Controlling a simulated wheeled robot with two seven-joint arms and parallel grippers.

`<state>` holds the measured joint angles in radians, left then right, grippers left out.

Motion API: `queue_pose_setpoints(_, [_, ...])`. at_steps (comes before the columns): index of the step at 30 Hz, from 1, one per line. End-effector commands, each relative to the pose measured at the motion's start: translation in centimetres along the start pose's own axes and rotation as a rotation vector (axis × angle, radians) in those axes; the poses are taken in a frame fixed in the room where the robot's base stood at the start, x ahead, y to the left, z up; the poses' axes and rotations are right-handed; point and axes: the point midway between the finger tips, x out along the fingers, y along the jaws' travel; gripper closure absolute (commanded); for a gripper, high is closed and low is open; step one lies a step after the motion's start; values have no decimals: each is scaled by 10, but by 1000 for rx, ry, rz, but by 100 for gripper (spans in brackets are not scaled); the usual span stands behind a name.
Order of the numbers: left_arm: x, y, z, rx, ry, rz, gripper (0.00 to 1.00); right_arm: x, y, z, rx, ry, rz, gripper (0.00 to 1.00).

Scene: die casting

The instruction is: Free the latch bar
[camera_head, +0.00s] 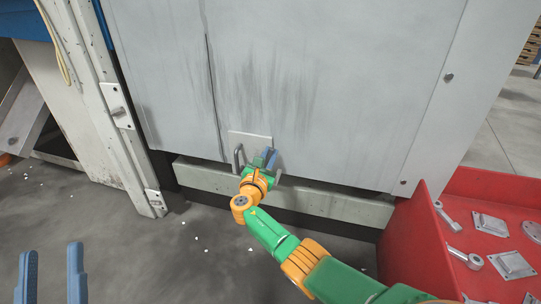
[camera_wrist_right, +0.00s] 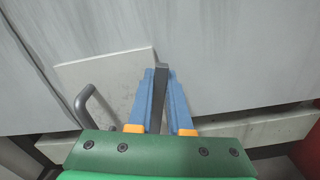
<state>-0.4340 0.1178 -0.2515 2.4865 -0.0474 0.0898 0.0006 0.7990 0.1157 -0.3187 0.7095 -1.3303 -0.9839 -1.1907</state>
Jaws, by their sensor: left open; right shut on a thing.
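The latch bar (camera_wrist_right: 160,98) is a dark grey bar between the blue fingers of my right gripper (camera_wrist_right: 160,75) in the right wrist view. My right gripper (camera_head: 266,156) is shut on it, low on the big grey door panel (camera_head: 300,80). Behind it is a pale square plate (camera_wrist_right: 105,82), which also shows in the head view (camera_head: 249,137). In the head view, the fingers and arm hide most of the bar. My left gripper (camera_head: 52,268) is open and empty at the lower left, far from the panel.
A grey bent handle (camera_head: 237,157) stands left of the right gripper, apart from it. A pale ledge (camera_head: 330,203) runs below the panel. A red bin (camera_head: 425,235) with metal parts is at the right. The floor (camera_head: 150,250) at the left has small white scraps.

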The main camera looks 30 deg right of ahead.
Motion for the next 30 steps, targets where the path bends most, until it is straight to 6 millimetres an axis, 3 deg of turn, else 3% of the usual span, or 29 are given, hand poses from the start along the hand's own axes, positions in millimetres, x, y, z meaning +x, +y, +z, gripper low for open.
queue_pose_setpoints(7, [0, 0, 0, 0, 0, 0, 50, 0, 0, -1, 0, 3, 0, 100])
queue_pose_setpoints(8, [0, 0, 0, 1, 0, 0, 50, 0, 0, -1, 0, 2, 0, 75])
queue_pose_setpoints(10, [0, 0, 0, 1, 1, 0, 50, 0, 0, -1, 0, 2, 0, 56])
queue_pose_setpoints(11, [0, 0, 0, 1, 1, 0, 50, 0, 0, -1, 0, 2, 0, 52])
queue_pose_setpoints(22, [1, 0, 2, -1, -17, 0, 50, -1, 0, 0, 1, 1, 1, 52])
queue_pose_setpoints(30, [-11, -7, 62, -1, -350, -18, 50, -13, 1, 1, -1, 1, 1, 52])
